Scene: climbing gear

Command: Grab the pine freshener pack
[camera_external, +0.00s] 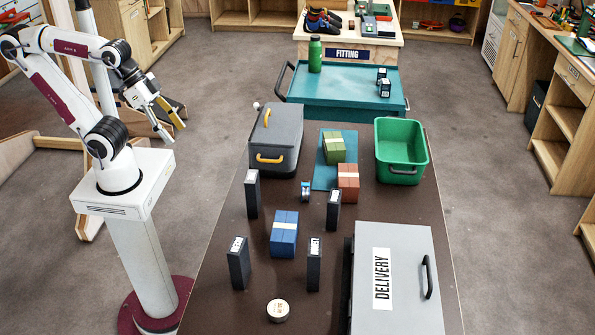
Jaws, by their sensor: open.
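A green block-like pack with a pale band (334,148) sits on a teal mat (323,181) near the far middle of the dark table. Its print is too small to read, so I cannot confirm it is the pine freshener pack. A similar orange-brown pack (348,183) sits just in front of it to the right. A similar blue pack (284,234) stands nearer. My gripper (171,127) is open and empty, raised left of the table and well apart from the packs.
Several dark upright boxes (252,195) surround the blue pack. A grey case with yellow handles (276,135) stands left of the mat, a green bin (401,140) right. A grey DELIVERY case (408,278) fills the near right. A round tin (278,310) lies near the front.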

